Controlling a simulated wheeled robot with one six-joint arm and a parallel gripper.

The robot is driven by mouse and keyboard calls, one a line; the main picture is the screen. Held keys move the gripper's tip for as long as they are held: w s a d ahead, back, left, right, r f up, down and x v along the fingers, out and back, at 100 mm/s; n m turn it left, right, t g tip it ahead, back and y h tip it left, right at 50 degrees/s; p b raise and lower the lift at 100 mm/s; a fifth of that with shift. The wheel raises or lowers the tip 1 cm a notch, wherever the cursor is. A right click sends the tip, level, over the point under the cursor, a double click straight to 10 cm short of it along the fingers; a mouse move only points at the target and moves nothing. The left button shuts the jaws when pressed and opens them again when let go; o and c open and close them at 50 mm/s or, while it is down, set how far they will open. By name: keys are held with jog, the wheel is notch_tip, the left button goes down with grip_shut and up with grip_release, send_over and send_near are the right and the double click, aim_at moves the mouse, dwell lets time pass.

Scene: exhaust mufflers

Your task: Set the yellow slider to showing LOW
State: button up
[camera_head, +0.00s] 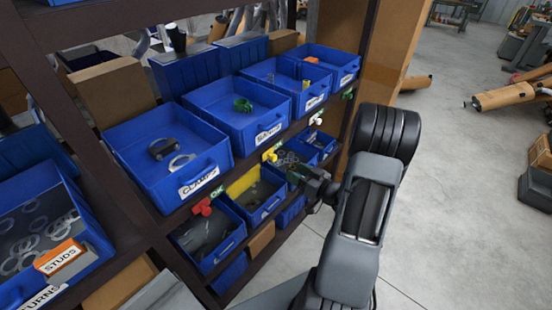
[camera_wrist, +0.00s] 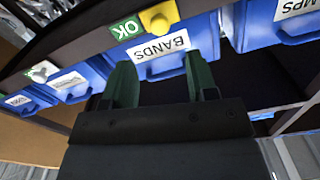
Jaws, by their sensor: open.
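The yellow slider (camera_head: 270,155) is on the dark shelf rail, below the front of a labelled blue bin. A green OK label (camera_head: 279,147) shows beside it. In the wrist view the yellow slider (camera_wrist: 158,18) is at the top, with the green OK label (camera_wrist: 127,28) at its left. My gripper (camera_head: 312,178) is in front of the shelf, to the right of and below the slider. In the wrist view my gripper (camera_wrist: 160,78) has its two dark green fingers apart, with nothing between them. The fingertips are apart from the slider.
A red slider (camera_head: 202,207) with an OK label and a white slider (camera_head: 316,121) are on the same rail. Blue bins, including the CLAMPS bin (camera_head: 168,150), fill the shelves above and below. Open concrete floor (camera_head: 450,200) lies to the right.

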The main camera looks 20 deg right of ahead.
aim_at(275, 161)
jog(key=x, duration=1)
jog(key=shift+c, duration=0.3)
grip_shut()
jog(key=shift+f, duration=0.1)
